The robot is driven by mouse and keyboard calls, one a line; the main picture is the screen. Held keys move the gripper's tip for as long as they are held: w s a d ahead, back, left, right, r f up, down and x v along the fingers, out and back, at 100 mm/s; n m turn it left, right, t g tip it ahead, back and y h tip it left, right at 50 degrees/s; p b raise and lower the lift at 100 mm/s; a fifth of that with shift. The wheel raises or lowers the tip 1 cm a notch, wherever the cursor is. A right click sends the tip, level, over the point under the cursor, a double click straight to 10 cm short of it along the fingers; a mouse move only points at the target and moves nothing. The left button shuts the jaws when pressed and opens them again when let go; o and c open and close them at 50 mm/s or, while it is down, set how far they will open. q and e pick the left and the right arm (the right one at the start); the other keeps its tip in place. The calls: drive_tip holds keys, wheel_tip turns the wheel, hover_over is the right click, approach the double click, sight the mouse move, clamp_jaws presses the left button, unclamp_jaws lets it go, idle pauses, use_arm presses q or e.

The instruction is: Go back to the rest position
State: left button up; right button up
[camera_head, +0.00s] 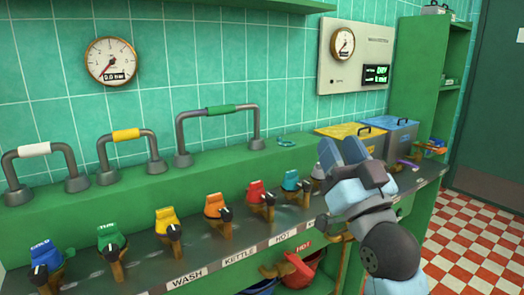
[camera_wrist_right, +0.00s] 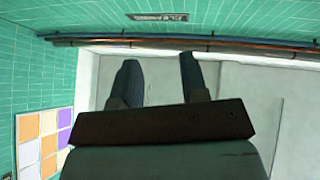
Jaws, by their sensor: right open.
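My right gripper (camera_head: 341,153) is raised above the right part of the counter, in front of the wall, with its fingers pointing up. In the right wrist view its two fingers (camera_wrist_right: 158,80) stand apart with nothing between them. It touches no valve and no handle. My left gripper is in neither view.
A row of coloured valve levers, among them an orange one (camera_head: 215,206), lines the grey counter. Pipe handles, including a green-gripped one (camera_head: 221,110), stand behind. Blue (camera_head: 391,136) and yellow (camera_head: 350,132) lidded boxes sit beyond my right gripper.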

drive_tip(key=s+d+f+g+h+p, duration=0.1)
drive_tip(key=s+f+g+p, duration=0.4)
drive_tip(key=f, duration=0.9)
drive_tip(key=s+d+f+g+h+p, duration=0.1)
drive_tip(key=s+d+f+g, duration=0.15)
drive_tip(key=s+f, duration=0.85)
drive_tip(key=s+f+g+h+p, duration=0.2)
drive_tip(key=s+f+g, duration=0.15)
drive_tip(key=f, duration=1.35)
use_arm(q)
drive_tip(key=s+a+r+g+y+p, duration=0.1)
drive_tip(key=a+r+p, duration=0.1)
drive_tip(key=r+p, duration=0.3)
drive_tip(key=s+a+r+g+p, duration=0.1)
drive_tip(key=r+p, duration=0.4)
drive_tip(key=p, duration=0.7)
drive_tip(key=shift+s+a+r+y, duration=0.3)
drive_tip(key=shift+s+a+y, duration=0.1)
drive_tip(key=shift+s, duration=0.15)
use_arm(e)
drive_tip(key=s+d+r+g+h, duration=0.1)
drive_tip(key=d+r+g, duration=0.1)
drive_tip(key=r, duration=0.5)
drive_tip(key=shift+s+d+r, duration=0.3)
drive_tip(key=shift+s+d, duration=0.05)
drive_tip(key=shift+d, duration=0.5)
drive_tip(key=shift+s, duration=0.1)
